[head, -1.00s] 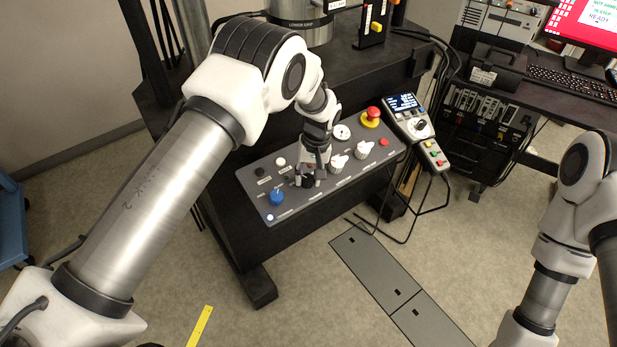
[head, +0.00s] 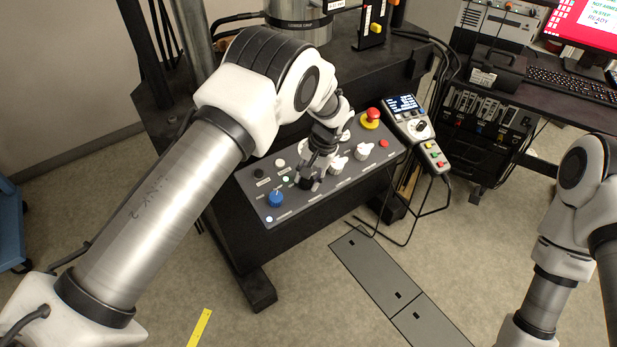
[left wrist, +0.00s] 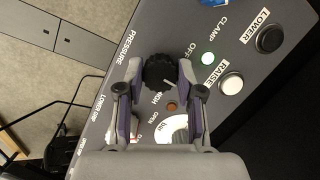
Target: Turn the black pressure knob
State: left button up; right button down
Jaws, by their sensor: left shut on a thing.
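The black pressure knob (left wrist: 159,72) is on the grey control panel (head: 325,195), under the word PRESSURE in the left wrist view. My left gripper (left wrist: 161,76) is shut on it, one finger on each side. A white pointer line shows on the knob's edge, towards the bottom of that view. In the head view my left gripper (head: 309,183) is over the panel and mostly hides the knob. My right arm stands at the right edge of the head view, and its gripper is out of the picture.
A blue knob (head: 275,199) and white knobs (head: 338,164) flank the black one. A red stop button (head: 372,115) is at the panel's far end. A lit green lamp (left wrist: 208,59) and the white RAISE button (left wrist: 231,84) are close by. A handheld pendant (head: 415,125) hangs at right.

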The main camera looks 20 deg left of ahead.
pick_arm(q)
jog(key=shift+s+f, duration=0.15)
jog(key=o, duration=1.2)
jog(key=shift+c, duration=0.2)
jog(key=v, duration=1.2)
jog(key=shift+w, duration=0.25)
